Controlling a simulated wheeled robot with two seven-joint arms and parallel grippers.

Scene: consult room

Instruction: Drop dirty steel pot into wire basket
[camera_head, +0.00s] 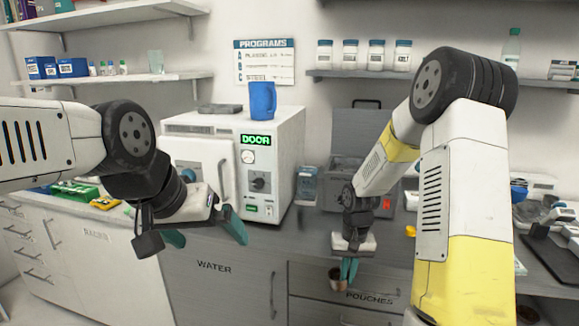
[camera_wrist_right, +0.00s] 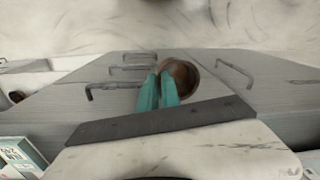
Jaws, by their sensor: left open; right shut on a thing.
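My right gripper (camera_head: 347,270) is shut on a small brownish, dirty-looking steel pot (camera_head: 337,284). It holds the pot low in front of the grey cabinet drawers. In the right wrist view the pot (camera_wrist_right: 182,78) is round and sits at the tips of the teal fingers (camera_wrist_right: 158,92). The fingers hide part of it. My left gripper (camera_head: 207,230) is open and empty in front of the white steriliser. I cannot make out a wire basket clearly in either view.
A white steriliser (camera_head: 283,148) with a green "DOOR" display stands on the counter, a blue cup (camera_head: 262,100) on top. A grey lidded unit (camera_head: 357,148) stands to its right. Drawer handles (camera_head: 370,292) stick out near the pot. Shelves with jars are above.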

